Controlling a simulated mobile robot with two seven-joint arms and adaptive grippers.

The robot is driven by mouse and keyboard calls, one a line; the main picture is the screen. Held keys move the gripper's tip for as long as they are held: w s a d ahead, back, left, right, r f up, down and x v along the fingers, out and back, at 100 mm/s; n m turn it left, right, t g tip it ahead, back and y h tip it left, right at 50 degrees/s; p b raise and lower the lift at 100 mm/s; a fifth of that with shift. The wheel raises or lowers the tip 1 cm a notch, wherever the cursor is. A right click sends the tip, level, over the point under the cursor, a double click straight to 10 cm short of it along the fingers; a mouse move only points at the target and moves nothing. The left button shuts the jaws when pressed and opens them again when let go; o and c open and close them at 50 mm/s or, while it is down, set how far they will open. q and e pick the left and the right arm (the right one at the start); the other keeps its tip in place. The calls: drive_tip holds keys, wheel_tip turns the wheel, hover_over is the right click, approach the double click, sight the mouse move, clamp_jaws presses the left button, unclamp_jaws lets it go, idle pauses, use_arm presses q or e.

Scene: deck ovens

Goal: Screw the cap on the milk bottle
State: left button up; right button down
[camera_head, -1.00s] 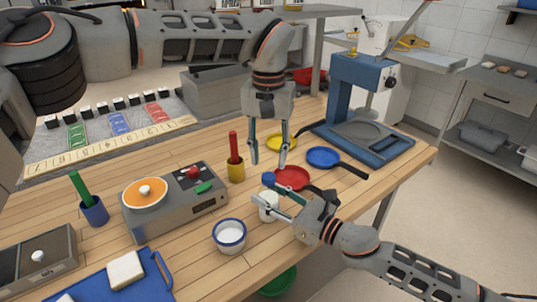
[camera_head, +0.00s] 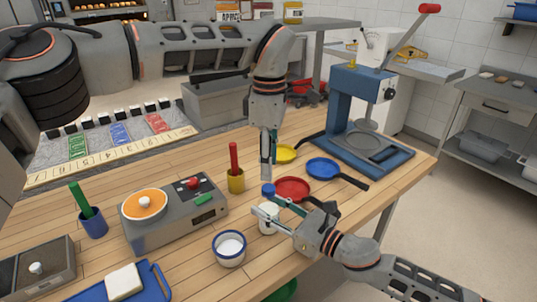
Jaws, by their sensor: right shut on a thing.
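The white milk bottle (camera_head: 268,218) stands upright near the table's front edge. A blue cap (camera_head: 268,190) is at its top; I cannot tell whether it is seated. My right gripper (camera_head: 266,214) comes in from the right and is shut on the bottle's body. My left gripper (camera_head: 267,177) points straight down from above. It is seen edge-on, with its fingertips just above or beside the cap. One finger largely hides the other, so its opening and any contact with the cap are unclear.
A blue-rimmed white bowl (camera_head: 229,247) stands left of the bottle. Red (camera_head: 292,188), blue (camera_head: 324,168) and yellow (camera_head: 286,153) pans lie behind it. A blue press (camera_head: 372,150) stands at right.

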sight(268, 187)
use_arm(q)
drive_tip(key=n, duration=0.5)
drive_tip(key=shift+r+n, duration=0.25)
drive_tip(key=shift+n, duration=0.15)
drive_tip(key=n, duration=0.5)
drive_tip(key=shift+r, duration=0.2)
drive_tip(key=n, duration=0.6)
drive_tip(key=shift+r, duration=0.2)
drive_tip(key=n, duration=0.6)
drive_tip(key=shift+r, duration=0.25)
drive_tip(key=shift+f, duration=4)
